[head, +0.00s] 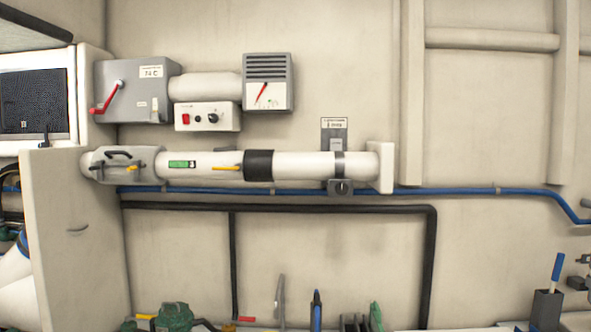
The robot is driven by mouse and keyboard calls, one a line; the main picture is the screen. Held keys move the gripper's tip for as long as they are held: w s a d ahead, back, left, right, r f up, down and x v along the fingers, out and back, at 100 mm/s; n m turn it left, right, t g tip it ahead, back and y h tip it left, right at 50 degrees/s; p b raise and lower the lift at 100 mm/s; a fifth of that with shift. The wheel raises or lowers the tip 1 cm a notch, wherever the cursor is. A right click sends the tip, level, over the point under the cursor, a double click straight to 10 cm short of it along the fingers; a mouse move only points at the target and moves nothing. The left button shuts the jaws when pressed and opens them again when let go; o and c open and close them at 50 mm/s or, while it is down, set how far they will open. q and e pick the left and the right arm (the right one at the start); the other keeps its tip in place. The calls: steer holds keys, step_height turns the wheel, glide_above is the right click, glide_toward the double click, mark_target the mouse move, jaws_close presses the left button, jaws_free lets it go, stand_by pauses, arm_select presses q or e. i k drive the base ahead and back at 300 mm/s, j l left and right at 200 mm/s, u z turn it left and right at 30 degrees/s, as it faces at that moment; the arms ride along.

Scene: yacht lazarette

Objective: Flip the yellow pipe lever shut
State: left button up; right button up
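A small yellow lever (227,168) lies along the front of the white horizontal pipe (310,166), just left of a black band. Another small yellow handle (137,168) shows on the grey fitting (122,164) at the pipe's left end. A third yellow lever (146,316) sits low, beside a green valve body (174,316) at the bottom edge. I cannot tell from this view which one is the pipe lever or whether it is open. Neither of my grippers is in view.
A grey box with a red lever (105,99), a white switch box (207,117) and a gauge (267,82) are on the wall above the pipe. A blue pipe (450,190) and a black pipe (330,209) run below. A pale panel (75,235) stands at left.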

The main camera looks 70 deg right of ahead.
mark_target(238, 167)
steer(key=z, duration=1.85)
